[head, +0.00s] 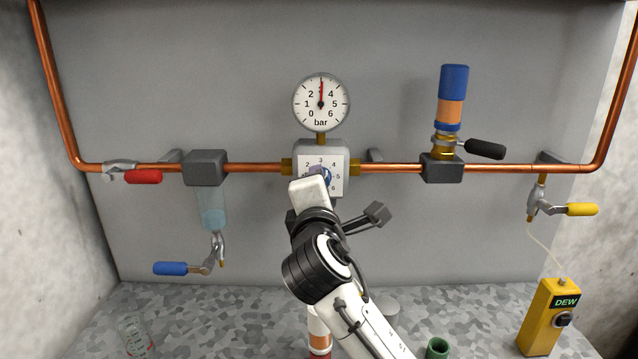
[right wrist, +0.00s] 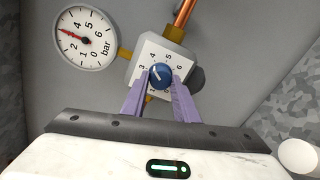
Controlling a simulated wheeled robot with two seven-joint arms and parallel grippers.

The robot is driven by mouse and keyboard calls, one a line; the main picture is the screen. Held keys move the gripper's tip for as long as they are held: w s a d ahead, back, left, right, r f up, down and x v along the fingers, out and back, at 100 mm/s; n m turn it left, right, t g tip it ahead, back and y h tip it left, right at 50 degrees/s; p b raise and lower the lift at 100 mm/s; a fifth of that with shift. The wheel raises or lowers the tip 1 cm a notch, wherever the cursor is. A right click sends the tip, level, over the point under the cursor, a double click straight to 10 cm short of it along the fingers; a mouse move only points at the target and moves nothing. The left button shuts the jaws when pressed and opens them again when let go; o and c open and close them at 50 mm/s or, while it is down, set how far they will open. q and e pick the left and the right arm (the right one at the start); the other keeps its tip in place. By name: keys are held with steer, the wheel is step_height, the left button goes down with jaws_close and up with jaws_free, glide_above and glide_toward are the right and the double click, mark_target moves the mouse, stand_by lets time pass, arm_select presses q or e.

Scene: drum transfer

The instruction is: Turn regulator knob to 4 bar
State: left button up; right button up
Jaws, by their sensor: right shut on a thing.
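The blue regulator knob (right wrist: 160,76) sits on the white dial plate (head: 337,183) of the grey regulator in the middle of the copper pipe. My right gripper (right wrist: 161,85) is shut on the knob, with one purple finger on each side of it. In the head view my right gripper (head: 319,176) hides much of the knob and the lower left of the dial. A white mark shows on the knob, but its exact number is hard to read. The round pressure gauge (head: 321,102) stands above the regulator, and its red needle points straight up, at about 3 bar. My left gripper is out of view.
A red-handled valve (head: 142,177) and a clear bowl with a blue-handled drain (head: 170,268) are at the left. A blue-and-orange cylinder with a black-handled valve (head: 484,149) and a yellow-handled valve (head: 581,210) are at the right. A yellow DEW meter (head: 545,322) stands below.

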steer(key=shift+m, duration=0.8)
steer(key=o, duration=1.1)
steer(key=shift+s, duration=0.1)
steer(key=s+b, duration=0.1)
steer(key=s, duration=0.9)
steer(key=shift+s+r, duration=0.1)
steer(key=shift+r, duration=0.1)
